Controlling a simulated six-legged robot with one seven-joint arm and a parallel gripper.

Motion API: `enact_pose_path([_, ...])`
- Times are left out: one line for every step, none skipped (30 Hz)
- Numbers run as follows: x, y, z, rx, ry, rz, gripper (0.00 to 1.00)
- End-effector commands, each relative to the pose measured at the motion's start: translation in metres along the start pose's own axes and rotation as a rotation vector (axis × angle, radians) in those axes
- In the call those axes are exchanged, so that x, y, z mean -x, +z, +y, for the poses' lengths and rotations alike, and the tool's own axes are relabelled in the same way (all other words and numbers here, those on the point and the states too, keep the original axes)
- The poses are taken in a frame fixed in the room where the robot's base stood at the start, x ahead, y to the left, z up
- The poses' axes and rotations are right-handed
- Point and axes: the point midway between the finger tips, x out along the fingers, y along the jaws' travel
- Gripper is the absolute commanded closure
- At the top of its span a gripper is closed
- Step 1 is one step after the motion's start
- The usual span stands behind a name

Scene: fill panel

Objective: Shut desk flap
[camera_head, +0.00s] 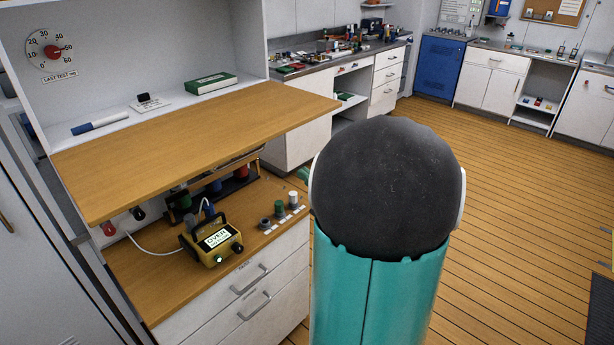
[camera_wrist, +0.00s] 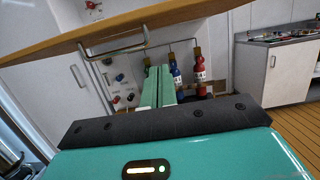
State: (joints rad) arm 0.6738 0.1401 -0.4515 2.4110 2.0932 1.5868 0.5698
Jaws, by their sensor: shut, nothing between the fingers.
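The desk flap (camera_head: 190,150) is a wooden board that stands open, sticking out roughly level from the white cabinet above the lower worktop. In the wrist view its edge (camera_wrist: 170,13) crosses the top, with a bent metal handle (camera_wrist: 113,51) hanging below it. My gripper (camera_wrist: 159,70) shows as two teal fingers side by side, shut and empty. In that picture the fingertips are below and to the right of the handle, apart from it.
On the lower worktop (camera_head: 145,285) stand a yellow meter (camera_head: 212,243) with a white cable and small coloured knobs (camera_head: 280,208). A marker (camera_head: 100,124) and a green box (camera_head: 211,83) lie on the shelf behind the flap. Red and blue bottles (camera_wrist: 198,68) stand behind my fingers.

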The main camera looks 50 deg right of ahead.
Motion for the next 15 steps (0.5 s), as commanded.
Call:
enact_pose_path([-0.010,0.000,0.001,0.001,0.004,-0.001,1.00])
enact_pose_path([-0.016,0.001,0.001,0.001,0.004,-0.001,1.00])
enact_pose_path([-0.024,0.001,0.001,0.001,0.005,-0.001,1.00])
enact_pose_path([-0.030,0.000,0.001,0.001,0.005,0.000,1.00])
enact_pose_path([-0.036,0.000,0.001,0.001,0.004,0.000,1.00])
enact_pose_path([-0.045,0.000,0.002,0.001,0.007,0.000,1.00])
enact_pose_path([-0.051,0.000,0.002,0.001,0.005,0.001,1.00])
enact_pose_path([-0.057,0.000,0.002,0.001,0.006,0.000,1.00])
enact_pose_path([-0.065,0.000,0.002,0.001,0.007,0.000,1.00])
enact_pose_path([-0.069,0.003,0.003,0.002,0.006,-0.002,1.00])
enact_pose_path([-0.069,0.011,0.002,0.004,0.005,-0.005,1.00])
enact_pose_path([-0.071,0.018,0.003,0.004,0.005,-0.004,1.00])
enact_pose_path([-0.072,0.022,0.003,0.004,0.006,-0.004,1.00])
enact_pose_path([-0.073,0.025,0.003,0.004,0.006,-0.004,1.00])
enact_pose_path([-0.075,0.029,0.003,0.002,0.006,-0.002,1.00])
